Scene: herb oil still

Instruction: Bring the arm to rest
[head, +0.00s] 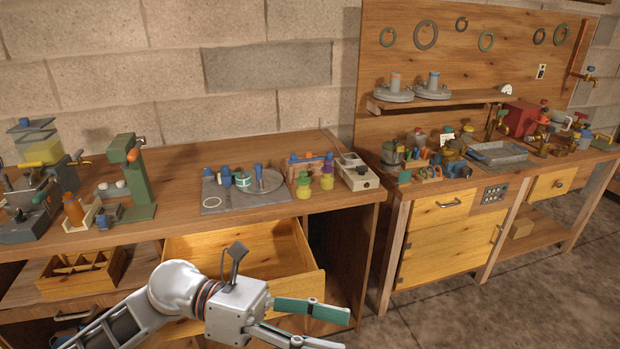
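My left arm comes in from the lower left. Its gripper (330,330) is in front of the open drawer (300,283) of the left bench, with its fingers pointing right. The two fingers, with green pads, stand apart with nothing visible between them. The lower finger is partly cut off by the picture's bottom edge. My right gripper is not in view.
The pulled-out drawer looks empty where visible. The left bench (180,235) carries a green press (135,180), a grey mat (215,198) and small bottles. The right bench (440,255) holds a metal tray (497,155) and crowded fittings. The floor at right (500,315) is clear.

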